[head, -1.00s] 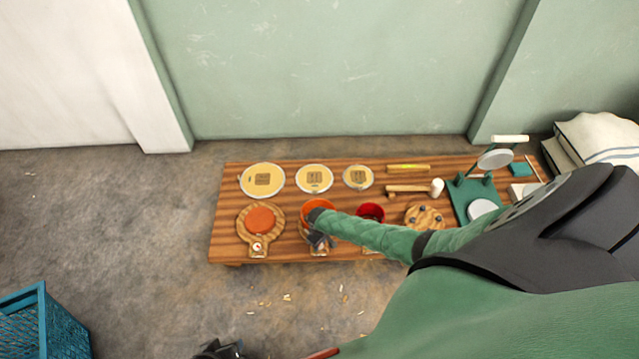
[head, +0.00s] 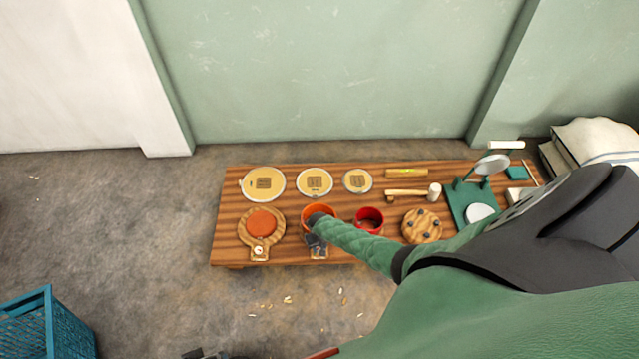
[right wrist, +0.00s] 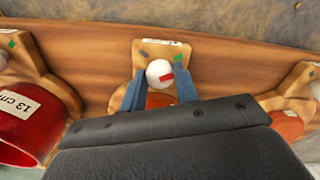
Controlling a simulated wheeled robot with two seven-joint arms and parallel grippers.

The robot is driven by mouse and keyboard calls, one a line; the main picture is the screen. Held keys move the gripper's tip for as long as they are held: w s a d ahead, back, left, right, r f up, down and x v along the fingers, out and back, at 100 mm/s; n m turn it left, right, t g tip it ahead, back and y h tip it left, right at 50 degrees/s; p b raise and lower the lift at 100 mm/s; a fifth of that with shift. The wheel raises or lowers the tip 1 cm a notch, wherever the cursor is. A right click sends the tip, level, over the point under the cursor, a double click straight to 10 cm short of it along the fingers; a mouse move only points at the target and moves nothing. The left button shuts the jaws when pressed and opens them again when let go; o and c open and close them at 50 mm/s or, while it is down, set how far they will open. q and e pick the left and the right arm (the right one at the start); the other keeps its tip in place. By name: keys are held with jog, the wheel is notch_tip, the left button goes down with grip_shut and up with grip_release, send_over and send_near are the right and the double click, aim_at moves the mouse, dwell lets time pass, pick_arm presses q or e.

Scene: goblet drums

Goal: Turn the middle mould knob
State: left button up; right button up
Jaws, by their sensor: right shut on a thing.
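The middle mould (head: 318,212) is an orange round form on a wooden board near the front of the bench. My right gripper (right wrist: 160,76) is shut on this knob, a finger on either side. In the head view my right gripper (head: 317,248) and forearm hide the knob. My left gripper (head: 204,354) barely shows at the bottom edge; its jaws cannot be made out.
The left mould (head: 261,222) and a red mould (head: 369,219) flank the middle one. Several skin discs (head: 263,183) lie behind, with a mallet (head: 413,192) and a green press (head: 466,203) to the right. A blue crate (head: 45,325) stands on the floor at left.

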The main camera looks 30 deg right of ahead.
jog(key=o, duration=0.7)
